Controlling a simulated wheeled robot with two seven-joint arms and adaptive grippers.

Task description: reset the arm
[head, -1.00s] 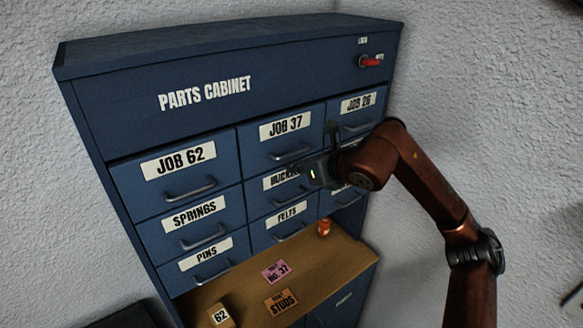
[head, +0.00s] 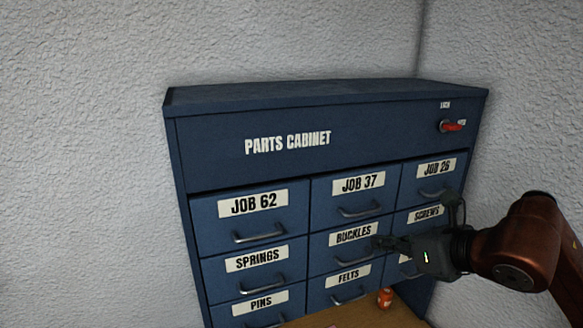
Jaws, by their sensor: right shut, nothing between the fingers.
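My right arm comes in from the right edge in the head view. Its gripper (head: 388,244) is shut and empty in front of the blue parts cabinet (head: 390,122). The fingertips point left and overlap the right part of the drawer labelled BUCKLES (head: 343,244). I cannot tell whether they touch its handle. The gripper body partly covers the drawer labelled SCREWS (head: 425,216) and the one below it. My left gripper is not in view.
The drawers JOB 62 (head: 255,212), JOB 37 (head: 357,190) and SPRINGS (head: 253,262) look closed. A red switch (head: 453,127) is at the cabinet's upper right. A small orange jar (head: 385,298) stands on the wooden shelf (head: 345,317). White walls flank the cabinet.

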